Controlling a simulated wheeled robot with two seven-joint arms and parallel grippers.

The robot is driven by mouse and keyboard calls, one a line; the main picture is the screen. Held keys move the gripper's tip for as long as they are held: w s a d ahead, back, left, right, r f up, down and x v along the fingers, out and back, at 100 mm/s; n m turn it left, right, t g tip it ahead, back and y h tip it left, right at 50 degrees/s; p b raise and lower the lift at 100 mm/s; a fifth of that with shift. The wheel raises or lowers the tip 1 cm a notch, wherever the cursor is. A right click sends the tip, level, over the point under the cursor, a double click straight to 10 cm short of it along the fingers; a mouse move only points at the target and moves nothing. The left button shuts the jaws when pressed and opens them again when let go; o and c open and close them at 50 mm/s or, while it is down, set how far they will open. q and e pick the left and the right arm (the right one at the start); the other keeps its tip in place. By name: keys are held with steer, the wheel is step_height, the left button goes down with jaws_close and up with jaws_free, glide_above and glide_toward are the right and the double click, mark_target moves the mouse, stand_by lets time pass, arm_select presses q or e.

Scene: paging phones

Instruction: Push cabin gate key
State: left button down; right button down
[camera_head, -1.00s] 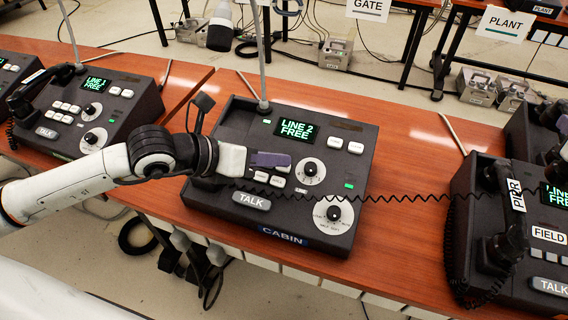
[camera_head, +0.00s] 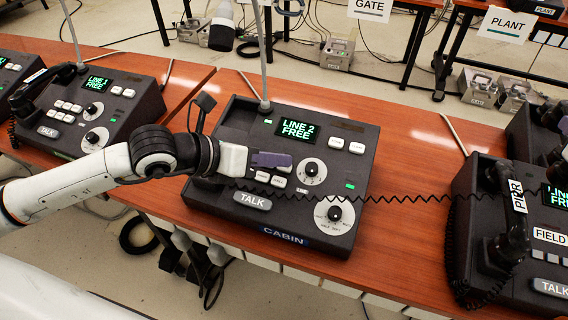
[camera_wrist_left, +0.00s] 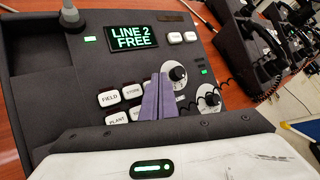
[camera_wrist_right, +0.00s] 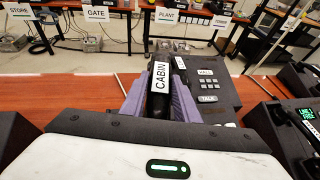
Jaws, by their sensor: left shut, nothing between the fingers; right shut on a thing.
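The cabin console (camera_head: 230,130) is dark, with a "CABIN" label and a green "LINE 2 FREE" display (camera_head: 295,130). My left gripper (camera_head: 270,160) is shut and empty above its block of white keys. In the left wrist view, the purple fingertips (camera_wrist_left: 159,85) stand over the key block. The FIELD key (camera_wrist_left: 108,99), STORE key (camera_wrist_left: 131,91) and PLANT key (camera_wrist_left: 116,118) show beside them. The fingers hide other keys, and I cannot read a gate label on any key. My right gripper (camera_wrist_right: 160,95) is shut on the black handset labelled CABIN (camera_wrist_right: 159,75).
A "LINE 1 FREE" console (camera_head: 130,100) stands left and the FIELD console (camera_head: 465,215) right, with its handset in place. A coiled cord (camera_head: 400,197) stretches right from the cabin console. A thin upright microphone stem (camera_head: 262,70) rises behind. Bare wood (camera_head: 420,150) lies between the consoles.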

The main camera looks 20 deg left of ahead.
arm_select(q)
steer(key=shift+f, duration=0.1)
steer(key=shift+w+f+b, duration=0.1)
steer(key=shift+f+b, duration=0.25)
steer(key=shift+b, duration=0.25)
arm_select(e)
steer(key=shift+f, duration=0.55)
arm_select(q)
steer(key=shift+r, duration=0.45)
arm_select(e)
steer(key=shift+r, duration=0.1)
